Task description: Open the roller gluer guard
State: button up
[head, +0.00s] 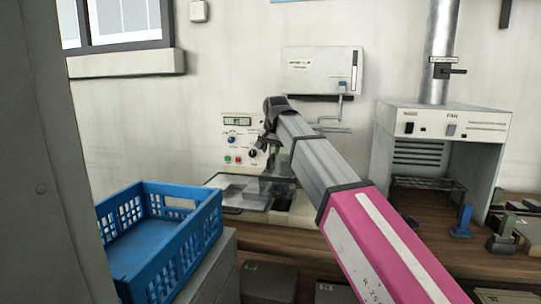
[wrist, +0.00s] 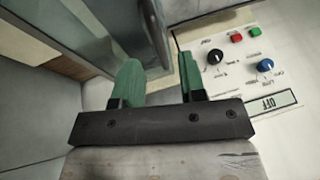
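The roller gluer (head: 240,140) is a pale machine on the bench against the back wall, with a display, knobs and buttons on its upright panel. Its guard (head: 242,192) is a clear, dark-edged cover low in front of that panel. My gripper (head: 268,160) points down over the guard's right part, partly hidden by my arm. In the wrist view my gripper (wrist: 160,75) has two green fingers standing apart. A grey rounded bar (wrist: 154,28), perhaps the guard's handle, shows beyond and between them; I cannot tell whether they touch it. The control panel (wrist: 240,55) appears upside down, its display reading OFF.
A blue crate (head: 160,240) stands on a grey cabinet at the left front. A fume hood (head: 445,120) with a duct stands on the bench at right. A white wall box (head: 320,72) hangs above the gluer. Small items, including a blue one (head: 462,222), stand at right.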

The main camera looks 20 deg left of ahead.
jog(key=shift+x, duration=1.4)
grip_shut()
